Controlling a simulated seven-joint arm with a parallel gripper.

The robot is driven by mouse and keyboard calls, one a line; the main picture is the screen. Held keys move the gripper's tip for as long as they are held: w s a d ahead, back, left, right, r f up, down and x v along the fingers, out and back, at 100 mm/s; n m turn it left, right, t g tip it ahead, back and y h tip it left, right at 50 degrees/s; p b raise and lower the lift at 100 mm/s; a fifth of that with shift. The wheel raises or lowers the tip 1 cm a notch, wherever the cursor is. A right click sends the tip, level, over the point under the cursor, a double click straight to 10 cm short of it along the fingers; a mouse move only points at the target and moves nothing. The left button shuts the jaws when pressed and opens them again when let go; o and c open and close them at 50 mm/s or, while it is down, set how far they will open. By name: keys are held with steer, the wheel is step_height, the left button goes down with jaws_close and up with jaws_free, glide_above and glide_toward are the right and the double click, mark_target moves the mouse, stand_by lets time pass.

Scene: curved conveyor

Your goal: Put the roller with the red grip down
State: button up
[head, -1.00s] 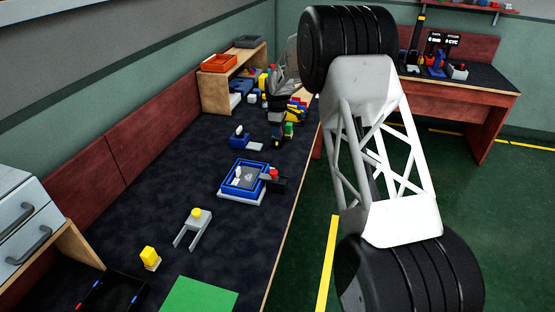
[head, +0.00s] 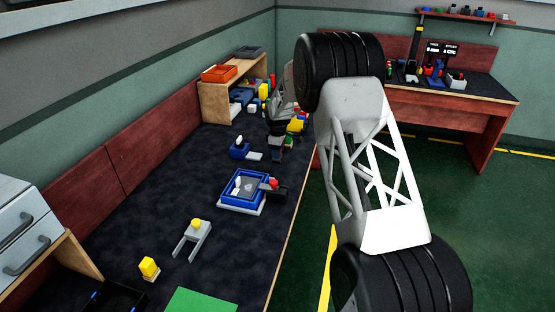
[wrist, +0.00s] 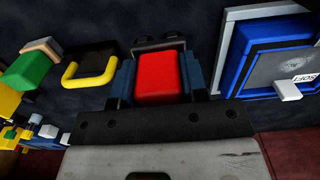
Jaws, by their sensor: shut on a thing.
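In the wrist view my gripper (wrist: 157,68) has its two blue fingers closed on either side of a red block-shaped grip (wrist: 158,80). The roller with the red grip shows its dark, rounded end (wrist: 158,43) just beyond the fingertips. Whether the roller touches the dark mat below cannot be told. In the head view my arm reaches to the far part of the bench, and the roller cannot be made out there.
A black tool with a yellow handle (wrist: 88,70) and a green-and-wood piece (wrist: 32,64) lie left of my gripper. A blue-framed tray (wrist: 240,60) is to the right. In the head view, the bench mat (head: 155,205) has bare areas. An open wooden shelf (head: 216,98) stands behind.

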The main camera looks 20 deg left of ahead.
steer(key=shift+f, duration=1.85)
steer(key=shift+f, duration=0.1)
steer(key=o, duration=1)
step_height(320, 180, up, 12)
steer(key=shift+r, duration=0.1)
